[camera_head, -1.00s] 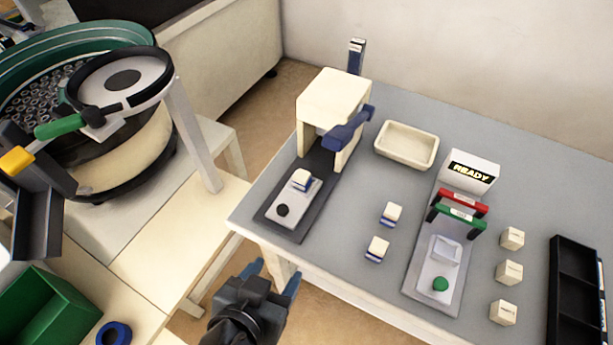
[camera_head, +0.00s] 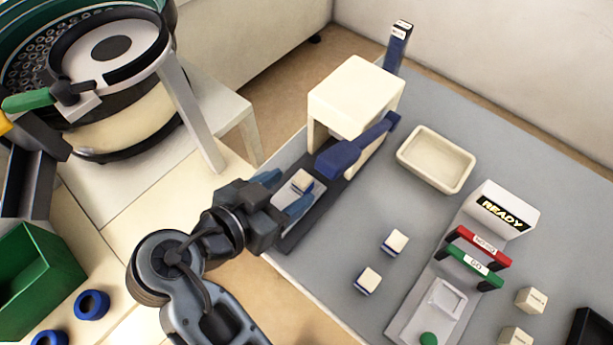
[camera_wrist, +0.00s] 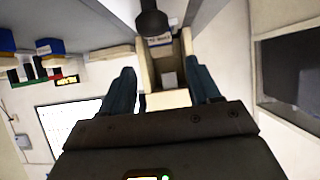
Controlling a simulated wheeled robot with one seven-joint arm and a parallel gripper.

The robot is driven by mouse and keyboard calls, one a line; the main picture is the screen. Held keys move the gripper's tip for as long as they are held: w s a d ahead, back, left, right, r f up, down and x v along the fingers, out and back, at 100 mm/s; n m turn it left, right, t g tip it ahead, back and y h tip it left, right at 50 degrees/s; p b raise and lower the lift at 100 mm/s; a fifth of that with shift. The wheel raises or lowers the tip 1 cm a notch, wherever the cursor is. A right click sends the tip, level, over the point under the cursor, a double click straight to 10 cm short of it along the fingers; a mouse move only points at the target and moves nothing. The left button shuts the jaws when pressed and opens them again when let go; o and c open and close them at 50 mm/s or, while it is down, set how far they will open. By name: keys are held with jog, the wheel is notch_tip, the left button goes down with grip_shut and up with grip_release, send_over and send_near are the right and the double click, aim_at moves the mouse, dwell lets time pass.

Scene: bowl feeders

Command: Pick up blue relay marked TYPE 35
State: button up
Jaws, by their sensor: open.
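A small white-topped relay with a blue base (camera_head: 302,181) sits in the fixture under the cream press (camera_head: 355,95). Two similar relays stand apart on the grey table, one upper (camera_head: 396,243) and one lower (camera_head: 368,281). Their markings are too small to read. My gripper (camera_head: 284,192) is open at the front of the press, its blue fingers reaching around the relay in the fixture without visibly gripping it. In the wrist view the two fingers (camera_wrist: 162,90) are spread, with a cream structure between and beyond them.
The press's blue lever (camera_head: 355,147) hangs close above the gripper. A cream tray (camera_head: 437,143) lies right of it. A test stand with a READY sign (camera_head: 502,211) is farther right, beside cream blocks (camera_head: 531,300).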

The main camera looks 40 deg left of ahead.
aim_at(305, 177)
jog(key=x, duration=0.5)
jog(key=shift+w+a+f+p, duration=0.2)
jog(key=shift+w+f+p, duration=0.05)
jog(key=shift+p, duration=0.05)
jog(key=shift+c, duration=0.3)
grip_shut()
jog(key=shift+r, duration=0.15)
notch_tip(305, 177, up, 18)
dwell(0.5)
